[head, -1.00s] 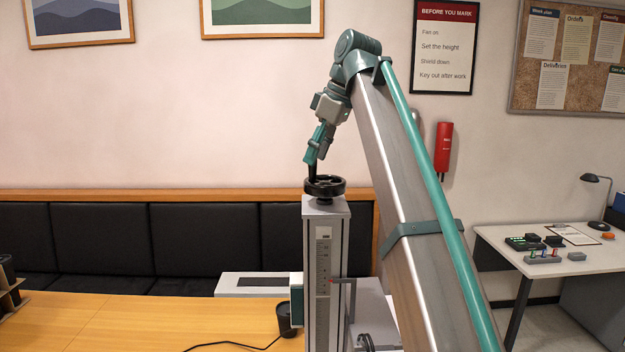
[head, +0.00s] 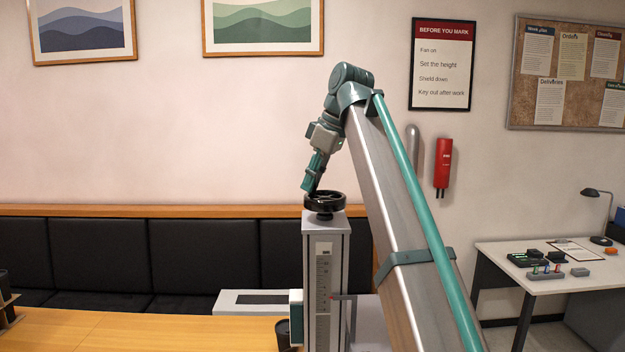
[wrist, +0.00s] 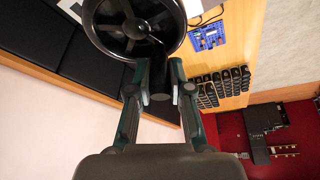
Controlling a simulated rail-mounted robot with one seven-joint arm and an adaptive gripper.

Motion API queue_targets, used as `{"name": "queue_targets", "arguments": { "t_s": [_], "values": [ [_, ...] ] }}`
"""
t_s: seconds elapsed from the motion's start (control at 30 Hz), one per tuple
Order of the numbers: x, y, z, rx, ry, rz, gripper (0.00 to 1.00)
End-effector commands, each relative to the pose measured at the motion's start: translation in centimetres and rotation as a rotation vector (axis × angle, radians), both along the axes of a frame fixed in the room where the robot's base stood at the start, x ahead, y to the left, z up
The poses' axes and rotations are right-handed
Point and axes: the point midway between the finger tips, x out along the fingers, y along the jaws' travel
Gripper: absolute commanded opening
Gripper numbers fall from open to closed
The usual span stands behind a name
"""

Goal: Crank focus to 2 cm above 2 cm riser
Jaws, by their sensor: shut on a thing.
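The black handwheel (head: 325,203) sits on top of the grey marker column (head: 322,250). My gripper (head: 309,187) is at the wheel's left rim, reaching down from above. In the wrist view the wheel (wrist: 97,38) is at the top, and my gripper (wrist: 160,92) is shut on its dark upright crank handle (wrist: 159,72), with a finger on each side. A height scale (head: 323,285) runs down the column's front, with a small red pointer mark (head: 331,297) beside it; its numbers are too small to read. I cannot make out the riser.
A wooden table (head: 140,330) spreads to the left, with a black cup-like object (head: 283,333) beside the column. Several dark blocks (wrist: 220,85) and a blue item (wrist: 208,37) show in the wrist view. A side desk (head: 540,265) stands at right. Space above the wheel is clear.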

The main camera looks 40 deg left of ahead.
Motion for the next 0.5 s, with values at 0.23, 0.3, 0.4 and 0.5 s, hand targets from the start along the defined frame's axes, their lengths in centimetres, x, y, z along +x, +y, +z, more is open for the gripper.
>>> {"name": "queue_targets", "arguments": {
  "t_s": [0.23,0.3,0.4,0.5],
  "values": [
    [0.02,0.06,-0.01,0.0,0.0,-0.028,0.0],
    [0.05,0.13,-0.02,0.0,-0.001,-0.05,0.0],
    [0.11,0.28,-0.02,0.001,0.0,-0.098,0.0],
    [0.21,0.44,-0.03,0.0,0.0,-0.161,0.0]
  ]
}}
